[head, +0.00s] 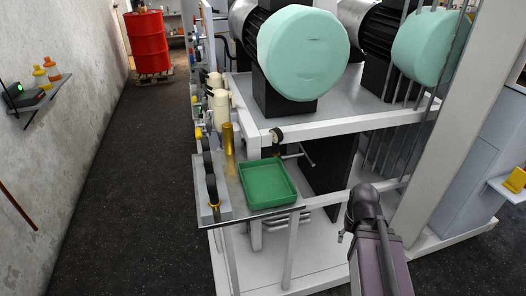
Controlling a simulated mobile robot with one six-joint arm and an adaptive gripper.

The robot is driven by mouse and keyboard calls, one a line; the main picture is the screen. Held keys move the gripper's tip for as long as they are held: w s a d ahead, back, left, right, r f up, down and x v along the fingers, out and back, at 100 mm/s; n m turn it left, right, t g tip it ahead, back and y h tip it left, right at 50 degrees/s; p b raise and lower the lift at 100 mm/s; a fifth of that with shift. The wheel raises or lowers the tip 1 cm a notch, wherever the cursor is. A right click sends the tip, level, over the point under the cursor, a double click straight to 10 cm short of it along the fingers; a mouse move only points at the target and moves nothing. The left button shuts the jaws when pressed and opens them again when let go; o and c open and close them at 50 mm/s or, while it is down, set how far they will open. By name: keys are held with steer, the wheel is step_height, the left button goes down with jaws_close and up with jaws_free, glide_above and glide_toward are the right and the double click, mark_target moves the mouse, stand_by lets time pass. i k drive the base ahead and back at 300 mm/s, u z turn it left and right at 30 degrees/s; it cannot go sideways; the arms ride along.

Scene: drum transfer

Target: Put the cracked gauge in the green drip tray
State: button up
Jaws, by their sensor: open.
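A small round gauge with a dark rim and pale face (276,134) sits at the front left corner of the white frame's upper shelf, above and behind the tray. Any crack in it is too small to make out. The green drip tray (284,201) is a square, shallow tray on a metal ledge at the left front of the frame, and it looks empty. My arm reaches in at the lower right, to the right of the tray and apart from it. My gripper's fingers cannot be made out.
Large motors with pale green covers (303,55) stand on the upper shelf (350,118). A red drum (147,42) stands far back left. The dark floor aisle at left is clear.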

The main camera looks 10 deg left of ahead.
mark_target(266, 185)
steer(key=u, duration=0.35)
steer(key=k, duration=1)
steer(key=u, duration=1.15)
steer(key=i, duration=2.15)
steer(key=z, duration=0.45)
